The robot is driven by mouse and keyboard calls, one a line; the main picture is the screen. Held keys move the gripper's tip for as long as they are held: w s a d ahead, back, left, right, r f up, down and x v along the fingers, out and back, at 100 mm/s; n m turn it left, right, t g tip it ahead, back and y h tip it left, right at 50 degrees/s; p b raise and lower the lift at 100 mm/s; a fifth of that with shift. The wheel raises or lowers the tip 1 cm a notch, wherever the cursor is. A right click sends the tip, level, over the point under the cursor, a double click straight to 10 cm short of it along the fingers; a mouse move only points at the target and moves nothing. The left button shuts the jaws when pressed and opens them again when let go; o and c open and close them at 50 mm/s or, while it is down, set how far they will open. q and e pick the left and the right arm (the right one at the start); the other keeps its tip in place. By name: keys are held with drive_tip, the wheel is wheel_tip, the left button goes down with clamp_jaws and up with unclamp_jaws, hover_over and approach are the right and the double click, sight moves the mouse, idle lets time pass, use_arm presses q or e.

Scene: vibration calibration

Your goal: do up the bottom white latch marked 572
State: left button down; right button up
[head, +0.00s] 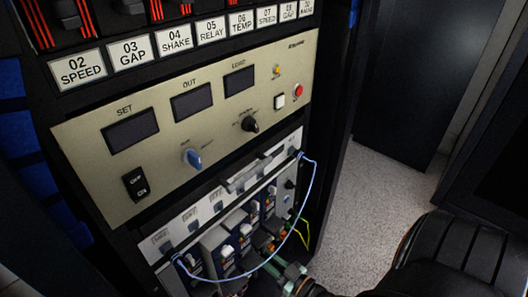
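Below the beige panel is a lower unit with a pale strip (205,203) carrying several small labels. Their print is too small to read, so I cannot tell which one says 572. Under the strip stand several small white latch-like pieces, one white piece (227,251) near the front and another white piece (246,229) behind it. I cannot tell if any is done up. My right gripper (283,272) is at the bottom edge, low in front of this unit and partly cut off. Its fingertips are unclear, and I see nothing certain in it. My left gripper is not in view.
A blue cable (305,205) loops across the front of the lower unit, close to my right gripper. The beige panel (90,165) above has a blue knob (192,158), a black knob (250,124) and a rocker switch (136,185). Speckled floor (365,200) is clear at right.

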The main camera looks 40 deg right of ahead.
drive_tip(key=s+d+p, duration=0.1)
drive_tip(key=s+p, duration=0.1)
drive_tip(key=s, duration=1)
drive_tip(key=shift+s, duration=0.2)
drive_tip(key=shift+s, duration=0.1)
